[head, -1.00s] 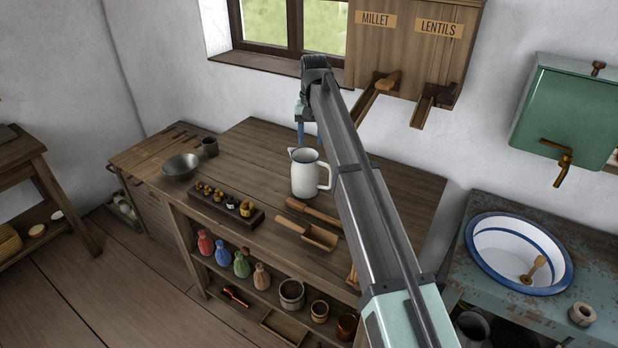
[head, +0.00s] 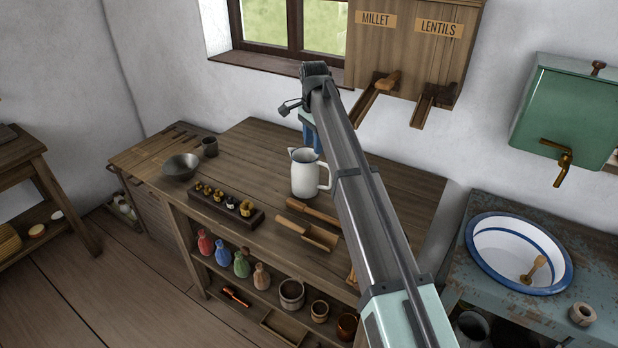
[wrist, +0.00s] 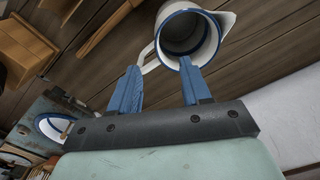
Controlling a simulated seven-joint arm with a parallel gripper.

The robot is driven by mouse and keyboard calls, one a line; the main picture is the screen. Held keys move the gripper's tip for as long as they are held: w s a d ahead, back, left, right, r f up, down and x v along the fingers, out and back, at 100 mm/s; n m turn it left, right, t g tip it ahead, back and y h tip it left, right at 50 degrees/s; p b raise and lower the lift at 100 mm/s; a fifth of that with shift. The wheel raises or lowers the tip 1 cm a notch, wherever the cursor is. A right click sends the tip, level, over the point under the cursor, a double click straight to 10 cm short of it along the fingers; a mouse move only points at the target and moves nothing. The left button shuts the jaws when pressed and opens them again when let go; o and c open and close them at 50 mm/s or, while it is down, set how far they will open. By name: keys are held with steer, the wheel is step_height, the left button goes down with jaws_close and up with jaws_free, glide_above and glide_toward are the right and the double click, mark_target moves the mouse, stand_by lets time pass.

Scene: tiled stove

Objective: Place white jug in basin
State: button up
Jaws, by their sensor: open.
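The white jug (head: 304,176) with a blue rim stands upright on the wooden worktable, its handle toward the right in the head view. In the wrist view the jug (wrist: 186,38) shows its open mouth just beyond the fingertips, with its handle toward the left finger. My gripper (wrist: 162,80) has two blue fingers apart with nothing held between them. In the head view my gripper (head: 311,138) is behind the jug, partly hidden by the jug and my arm. The white basin (head: 482,254) with a blue band is set in the washstand at the right, with a wooden-handled tool inside.
A wooden scoop (head: 320,237) and a block with several small weights (head: 213,204) lie near the jug on the worktable (head: 390,185). The millet and lentil dispenser (head: 412,50) hangs above. A green water tank (head: 568,118) with a tap hangs over the basin.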

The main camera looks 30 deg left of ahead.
mark_target(313, 172)
step_height(313, 172, down, 12)
steer(key=shift+f, duration=0.25)
stand_by(0.5)
steer(key=shift+c, duration=0.4)
jaws_close()
